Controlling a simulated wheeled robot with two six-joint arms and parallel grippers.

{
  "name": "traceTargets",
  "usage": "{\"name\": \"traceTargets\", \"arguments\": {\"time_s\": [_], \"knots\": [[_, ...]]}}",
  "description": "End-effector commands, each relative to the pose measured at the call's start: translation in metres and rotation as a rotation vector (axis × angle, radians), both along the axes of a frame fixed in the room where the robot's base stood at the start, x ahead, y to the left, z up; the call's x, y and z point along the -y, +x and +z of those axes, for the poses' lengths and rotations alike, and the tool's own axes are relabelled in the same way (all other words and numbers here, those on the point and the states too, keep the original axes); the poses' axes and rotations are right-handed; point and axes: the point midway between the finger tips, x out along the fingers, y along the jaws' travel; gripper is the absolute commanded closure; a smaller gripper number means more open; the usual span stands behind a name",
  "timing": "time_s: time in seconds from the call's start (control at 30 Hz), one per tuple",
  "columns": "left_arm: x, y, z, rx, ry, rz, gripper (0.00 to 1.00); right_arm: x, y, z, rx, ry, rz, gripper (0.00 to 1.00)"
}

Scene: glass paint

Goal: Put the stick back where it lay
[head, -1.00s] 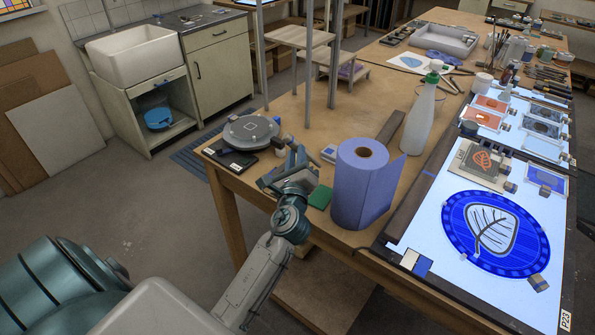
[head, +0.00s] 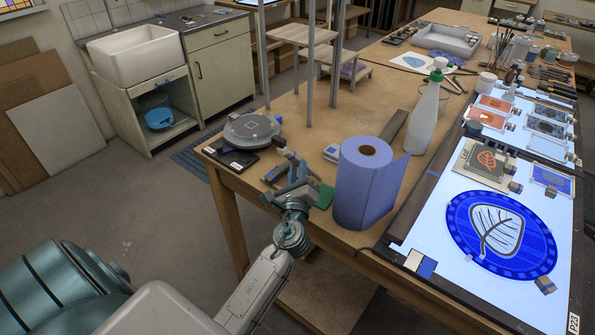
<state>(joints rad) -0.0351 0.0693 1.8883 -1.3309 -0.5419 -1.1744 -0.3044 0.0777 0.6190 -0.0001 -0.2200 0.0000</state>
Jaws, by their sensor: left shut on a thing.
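My left gripper (head: 287,170) is over the near left edge of the wooden table (head: 320,120), between a round grey turntable and a blue paper roll. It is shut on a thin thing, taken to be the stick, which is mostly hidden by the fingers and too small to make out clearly. Whether it touches the table I cannot tell. My right gripper is not in view.
The turntable (head: 251,130) stands left of the gripper, the paper roll (head: 368,190) right of it. A green pad (head: 322,198) lies close to the gripper. A white spray bottle (head: 425,115) and a lit panel (head: 425,225) with a painted blue disc (head: 500,262) are farther right.

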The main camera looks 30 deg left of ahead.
Motion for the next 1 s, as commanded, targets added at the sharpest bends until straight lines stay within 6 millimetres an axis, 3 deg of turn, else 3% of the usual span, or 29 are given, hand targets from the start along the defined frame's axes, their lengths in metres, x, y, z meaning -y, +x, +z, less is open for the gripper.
{"name": "traceTargets", "arguments": {"time_s": [0.07,0.1,0.2,0.47,0.67,1.0], "knots": [[0.000,0.000,-0.004,0.000,0.000,0.000,1.00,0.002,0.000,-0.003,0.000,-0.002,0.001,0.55],[0.000,0.000,-0.003,0.000,0.000,0.000,0.77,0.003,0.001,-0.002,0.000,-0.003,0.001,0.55],[0.000,0.000,-0.002,0.000,0.000,0.000,0.59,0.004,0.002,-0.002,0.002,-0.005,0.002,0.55],[0.000,0.000,-0.002,0.000,0.000,0.000,0.59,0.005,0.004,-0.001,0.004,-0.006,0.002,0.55],[0.000,0.000,0.013,0.000,0.000,0.000,0.59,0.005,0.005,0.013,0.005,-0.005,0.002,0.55],[0.037,-0.065,-0.008,-0.001,-0.007,0.001,0.59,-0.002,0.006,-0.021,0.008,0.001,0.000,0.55]]}}
